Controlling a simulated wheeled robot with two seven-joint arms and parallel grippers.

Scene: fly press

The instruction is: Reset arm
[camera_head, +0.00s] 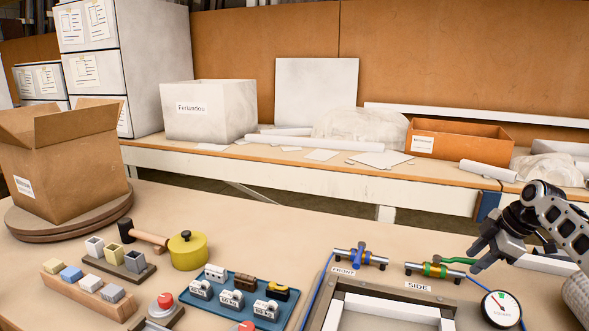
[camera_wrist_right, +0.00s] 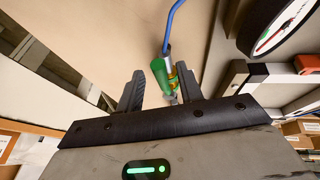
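My right gripper (camera_head: 476,258) comes in from the right in the head view, above the table near the SIDE valve (camera_head: 432,270). In the right wrist view its two fingers (camera_wrist_right: 158,92) are apart with a gap between them. A green fitting (camera_wrist_right: 161,76) with a blue hose shows beyond and between the fingertips, and I see no finger closed on it. The FRONT valve (camera_head: 361,258) with blue parts stands left of the SIDE valve. My left gripper is not in view.
A pressure gauge (camera_head: 501,309) stands close below my right gripper. A framed press bed (camera_head: 390,312) lies in front of the valves. A blue tray (camera_head: 229,302) with weights, a yellow pot (camera_head: 187,251) and an open cardboard box (camera_head: 64,172) are on the left. The table behind the valves is mostly clear.

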